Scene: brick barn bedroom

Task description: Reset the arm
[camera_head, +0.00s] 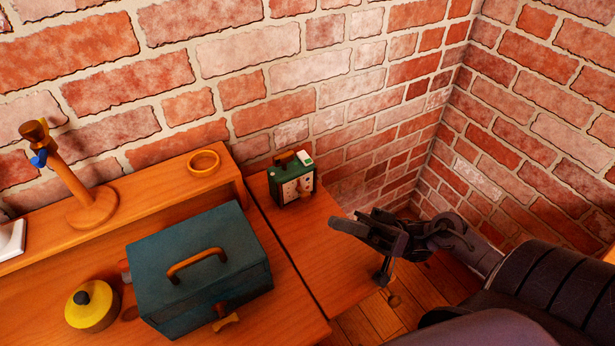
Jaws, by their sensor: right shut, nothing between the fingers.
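My right gripper (366,243) comes in from the right side of the head view. It is shut and empty. It hangs at the right edge of the wooden table (302,237), partly over the floor. It is apart from the small green radio-like box (292,182) that stands to its upper left. My right arm (510,285) fills the lower right corner. My left gripper and left arm do not show.
A dark teal box (200,275) with a wooden handle stands on the desk. Left of it are a yellow pot (90,306) and a wooden stand (76,180). A wooden ring (203,163) lies on the raised shelf. Brick walls (350,90) close the back and right.

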